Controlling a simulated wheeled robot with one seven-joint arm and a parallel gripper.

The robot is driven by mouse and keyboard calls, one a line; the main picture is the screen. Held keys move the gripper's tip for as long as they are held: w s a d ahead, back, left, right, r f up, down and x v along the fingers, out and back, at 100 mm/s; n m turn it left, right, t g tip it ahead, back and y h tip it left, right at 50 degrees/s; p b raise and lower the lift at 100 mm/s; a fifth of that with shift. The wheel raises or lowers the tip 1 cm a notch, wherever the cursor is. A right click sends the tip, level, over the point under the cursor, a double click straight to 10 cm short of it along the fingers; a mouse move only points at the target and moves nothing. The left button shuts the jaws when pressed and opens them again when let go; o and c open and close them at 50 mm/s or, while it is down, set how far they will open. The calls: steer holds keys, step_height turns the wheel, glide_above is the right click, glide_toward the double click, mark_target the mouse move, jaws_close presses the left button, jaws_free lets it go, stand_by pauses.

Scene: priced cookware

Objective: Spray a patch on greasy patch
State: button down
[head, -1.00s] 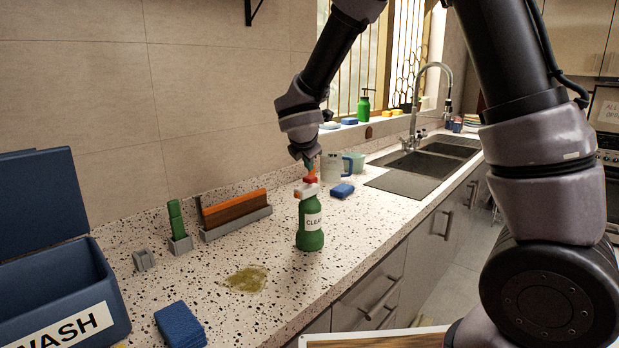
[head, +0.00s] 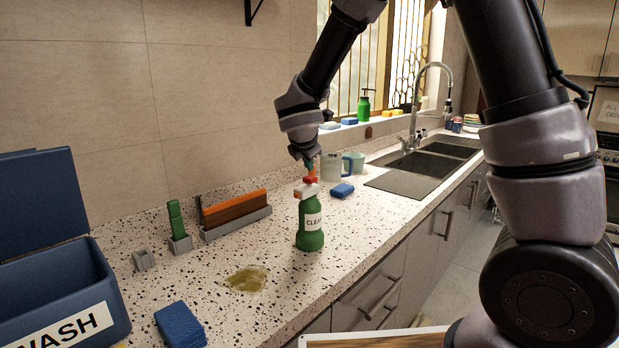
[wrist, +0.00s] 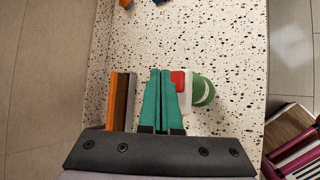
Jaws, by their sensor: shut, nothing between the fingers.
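The green spray bottle (head: 310,228) with a white label, white head and red cap stands upright on the speckled counter. The greasy patch (head: 247,279) is a yellow-brown smear on the counter, left of and nearer than the bottle. My gripper (head: 309,166) is above and just behind the bottle's top in the head view, where its tips are partly hidden. In the wrist view my gripper (wrist: 160,75) has its two teal fingers together and empty, left of the bottle (wrist: 202,90) and its red cap. I cannot tell whether they touch the cap.
An orange-and-brown squeegee (head: 236,209) in a grey holder and a green item (head: 175,220) stand along the wall. A blue sponge (head: 342,191) and a jug (head: 336,166) are behind the bottle. A blue WASH box (head: 60,290) and blue sponges (head: 180,325) are at front left.

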mark_target(308, 178)
steer(key=shift+f, duration=0.15)
stand_by(0.5)
steer(key=shift+f, duration=0.3)
steer(key=shift+f, duration=0.55)
stand_by(0.7)
steer(key=shift+r, duration=1.05)
steer(key=shift+r, duration=3)
steer(key=shift+r, duration=0.1)
